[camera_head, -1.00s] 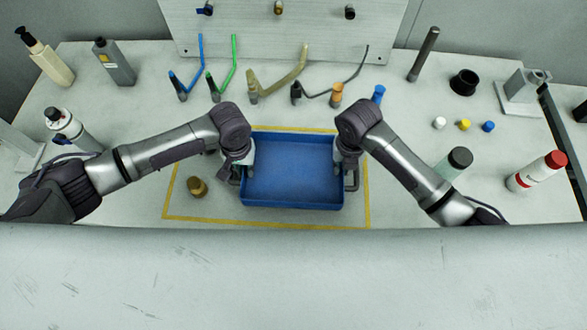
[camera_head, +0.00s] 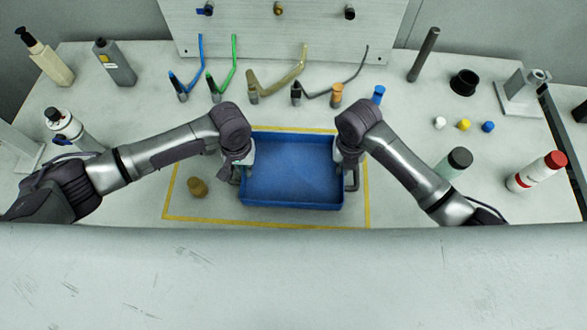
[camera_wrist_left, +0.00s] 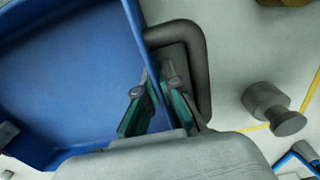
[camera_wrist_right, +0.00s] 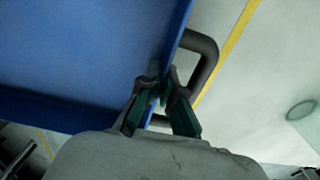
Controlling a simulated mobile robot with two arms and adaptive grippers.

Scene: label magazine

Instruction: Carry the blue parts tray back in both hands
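The blue parts tray (camera_head: 292,184) sits upright and looks empty, inside the right part of a yellow outline. My left gripper (camera_head: 237,166) is at its left wall; in the left wrist view the fingers (camera_wrist_left: 157,90) look closed there beside a grey handle (camera_wrist_left: 201,60). My right gripper (camera_head: 348,164) is at the right wall; in the right wrist view its fingers (camera_wrist_right: 160,88) look closed there beside the other handle (camera_wrist_right: 207,60). The contact points are partly hidden, so wall or handle is hard to tell.
A small brown knobbed piece (camera_head: 198,187) stands left of the tray inside the yellow outline (camera_head: 265,223). A dark-capped bottle (camera_head: 458,160) stands beside my right forearm. Several coloured hooked tools (camera_head: 234,62) stand behind the tray. The bench in front is clear.

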